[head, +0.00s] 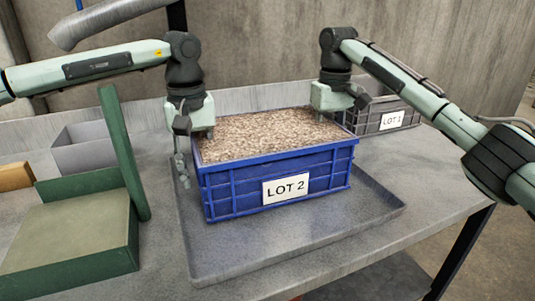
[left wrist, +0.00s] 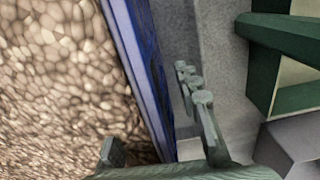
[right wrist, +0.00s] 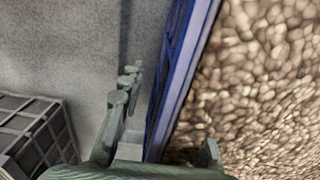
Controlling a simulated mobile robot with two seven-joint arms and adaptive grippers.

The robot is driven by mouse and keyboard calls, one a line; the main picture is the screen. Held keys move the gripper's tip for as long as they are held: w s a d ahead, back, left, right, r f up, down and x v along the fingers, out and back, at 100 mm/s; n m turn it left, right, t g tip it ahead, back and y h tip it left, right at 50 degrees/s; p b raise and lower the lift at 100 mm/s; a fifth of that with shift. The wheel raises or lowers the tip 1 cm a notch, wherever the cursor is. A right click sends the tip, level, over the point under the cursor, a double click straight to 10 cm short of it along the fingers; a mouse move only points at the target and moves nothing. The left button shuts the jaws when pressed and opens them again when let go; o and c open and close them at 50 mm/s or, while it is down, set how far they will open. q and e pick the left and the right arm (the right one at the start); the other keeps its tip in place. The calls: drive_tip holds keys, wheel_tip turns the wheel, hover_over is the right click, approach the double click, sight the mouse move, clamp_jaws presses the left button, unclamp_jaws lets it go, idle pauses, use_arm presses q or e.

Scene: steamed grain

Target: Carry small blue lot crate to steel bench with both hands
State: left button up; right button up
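The blue crate (head: 275,190), labelled LOT 2 and full of brown grain (head: 270,133), sits level in a shallow grey tray (head: 300,245). My left gripper (head: 196,150) is open astride its left wall (left wrist: 150,80), one finger outside and one inside over the grain. My right gripper (head: 335,112) is open astride the opposite wall (right wrist: 180,80) in the same way. In both wrist views, gaps show between the fingers and the wall. In the head view, the right gripper's outer finger is hidden.
The tray lies on a grey table (head: 440,190). A grey crate (head: 385,118) labelled LOT 1 stands behind my right gripper. At left are a green stand (head: 75,240) with an upright post and a grey bin (head: 85,150). A concrete wall (head: 260,50) is behind.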

use_arm(q)
drive_tip(key=shift+c, duration=0.5)
use_arm(e)
drive_tip(key=shift+c, duration=0.5)
use_arm(q)
clamp_jaws()
use_arm(e)
clamp_jaws()
